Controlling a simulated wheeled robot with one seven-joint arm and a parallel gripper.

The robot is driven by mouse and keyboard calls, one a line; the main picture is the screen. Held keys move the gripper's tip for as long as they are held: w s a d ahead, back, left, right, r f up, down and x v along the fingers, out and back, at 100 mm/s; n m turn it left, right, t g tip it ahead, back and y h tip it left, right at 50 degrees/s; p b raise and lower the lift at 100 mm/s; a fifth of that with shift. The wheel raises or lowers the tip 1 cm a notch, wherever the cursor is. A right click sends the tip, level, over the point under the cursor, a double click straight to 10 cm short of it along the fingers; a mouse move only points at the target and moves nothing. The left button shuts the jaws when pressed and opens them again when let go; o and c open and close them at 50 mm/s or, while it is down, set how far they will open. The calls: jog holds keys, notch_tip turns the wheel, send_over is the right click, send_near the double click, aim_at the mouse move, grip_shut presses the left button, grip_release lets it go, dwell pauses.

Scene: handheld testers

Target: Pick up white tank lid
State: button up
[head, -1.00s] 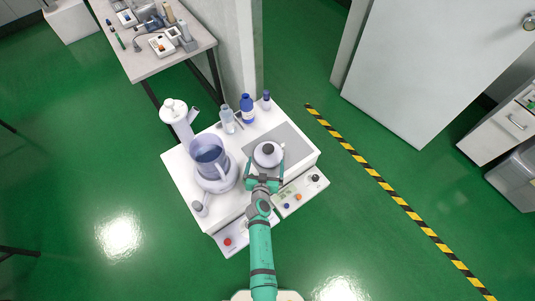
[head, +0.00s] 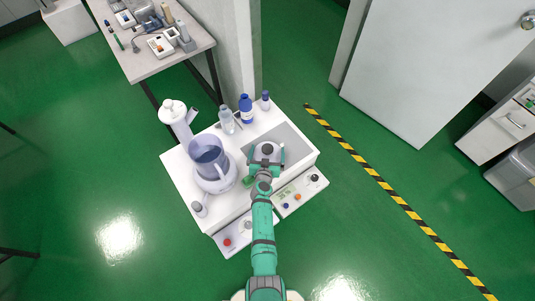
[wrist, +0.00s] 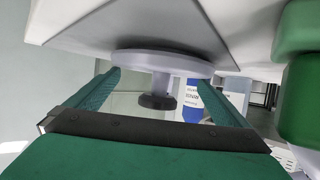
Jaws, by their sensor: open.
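The white tank lid (head: 274,159) is round with a dark knob and sits over the grey rectangular top of the water bath (head: 293,143). My gripper (head: 267,156) is open, with a green finger on either side of the lid in the head view. In the wrist view the lid (wrist: 160,62) shows edge-on at the upper middle, its dark knob (wrist: 157,101) between the fingers of my gripper (wrist: 162,85). I see no finger clearly touching it. My gripper hides part of the lid in the head view.
A blender-like vessel (head: 207,157) stands left of the lid. A clear bottle (head: 227,121), a blue-labelled bottle (head: 246,110) and a small dark-capped bottle (head: 265,101) stand behind. Control panels (head: 300,192) line the front edge. A wall corner (head: 235,60) rises behind.

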jog(key=c, duration=0.8)
jog(key=shift+f, duration=0.1)
jog(key=shift+c, duration=0.2)
